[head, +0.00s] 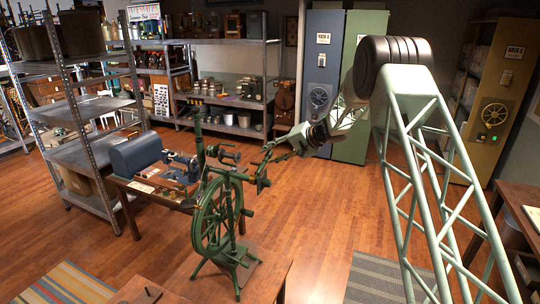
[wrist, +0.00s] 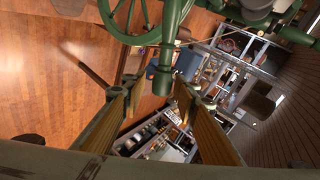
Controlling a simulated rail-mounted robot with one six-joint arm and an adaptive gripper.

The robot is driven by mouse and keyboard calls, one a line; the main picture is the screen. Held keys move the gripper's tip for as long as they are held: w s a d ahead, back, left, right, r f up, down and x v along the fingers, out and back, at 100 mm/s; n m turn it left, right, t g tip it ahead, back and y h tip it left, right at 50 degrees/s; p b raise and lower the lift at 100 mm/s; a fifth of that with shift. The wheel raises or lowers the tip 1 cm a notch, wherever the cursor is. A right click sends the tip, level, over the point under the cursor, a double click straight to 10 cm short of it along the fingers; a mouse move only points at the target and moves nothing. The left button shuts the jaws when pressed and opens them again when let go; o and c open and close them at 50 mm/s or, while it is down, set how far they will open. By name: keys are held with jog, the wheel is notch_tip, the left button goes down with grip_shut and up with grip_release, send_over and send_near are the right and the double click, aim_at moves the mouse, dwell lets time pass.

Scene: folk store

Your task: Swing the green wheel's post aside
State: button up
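The green spinning wheel (head: 216,222) stands on three legs on a low wooden stand, upright. Its green post (head: 199,140) rises at the upper left of the wheel, and a dark flyer part (head: 229,156) shows beside it.
Behind the wheel is a low table with a blue machine (head: 137,154) and a sewing machine (head: 180,168). Metal shelves (head: 95,150) stand at the left. A blue cabinet (head: 322,75) and a green cabinet (head: 360,100) stand behind my arm. Open wooden floor lies right of the wheel.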

jog(key=v, duration=1.2)
dwell(0.3)
dwell(0.7)
